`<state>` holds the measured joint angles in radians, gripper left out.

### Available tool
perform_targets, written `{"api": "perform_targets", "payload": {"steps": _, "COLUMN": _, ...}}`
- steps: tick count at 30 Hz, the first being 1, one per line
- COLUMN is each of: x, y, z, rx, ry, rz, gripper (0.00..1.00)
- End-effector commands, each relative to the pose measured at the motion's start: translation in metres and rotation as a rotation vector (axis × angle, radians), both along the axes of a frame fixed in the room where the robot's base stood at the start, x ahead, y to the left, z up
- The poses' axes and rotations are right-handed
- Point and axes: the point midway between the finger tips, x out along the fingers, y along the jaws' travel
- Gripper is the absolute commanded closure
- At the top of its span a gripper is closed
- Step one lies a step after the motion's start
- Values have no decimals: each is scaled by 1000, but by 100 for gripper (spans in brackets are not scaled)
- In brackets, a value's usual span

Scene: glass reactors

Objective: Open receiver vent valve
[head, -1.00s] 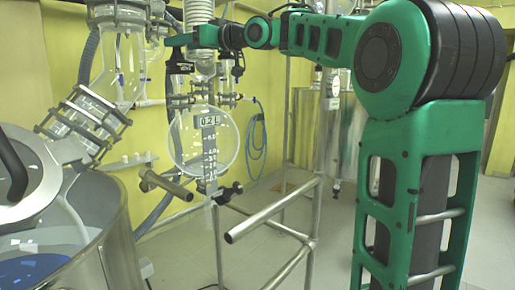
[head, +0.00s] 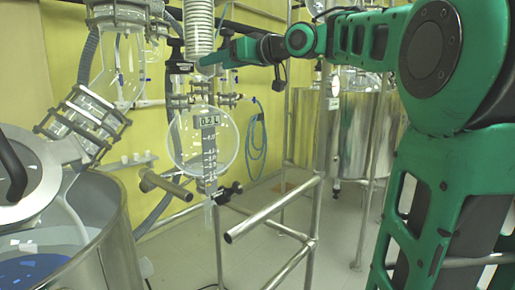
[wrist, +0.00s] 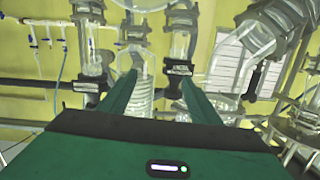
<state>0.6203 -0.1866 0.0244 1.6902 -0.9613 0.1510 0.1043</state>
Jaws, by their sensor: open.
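The receiver (head: 203,140) is a round glass flask with a grey "0.2 L" scale strip, hanging left of centre in the head view. Black valve-like fittings (head: 178,56) sit on the glass tubes above it. My gripper (head: 213,52) is just right of these, beside the ribbed column (head: 200,25). In the wrist view my gripper (wrist: 159,78) is open, its green fingers apart with nothing gripped. A black fitting (wrist: 180,68) shows by the right fingertip, and another (wrist: 86,86) left of the left finger. I cannot tell which fitting is the vent valve, or whether it is open.
A large steel and glass vessel (head: 65,235) stands at the left front. Metal frame rails (head: 270,218) cross below the receiver. A steel tank (head: 350,120) stands behind. A blue hose (head: 256,140) hangs on the yellow wall.

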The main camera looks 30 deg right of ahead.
Motion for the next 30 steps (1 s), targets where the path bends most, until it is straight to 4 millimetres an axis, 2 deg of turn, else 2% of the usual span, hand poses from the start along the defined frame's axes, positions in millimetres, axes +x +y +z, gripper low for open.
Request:
{"api": "perform_targets", "payload": {"steps": 14, "x": -10, "y": -31, "z": -75, "rx": -2, "ry": 183, "rz": -135, "gripper": 43}}
{"api": "perform_targets", "payload": {"steps": 30, "x": -39, "y": -61, "z": -157, "rx": 4, "ry": 389, "rz": -264, "gripper": 43}}
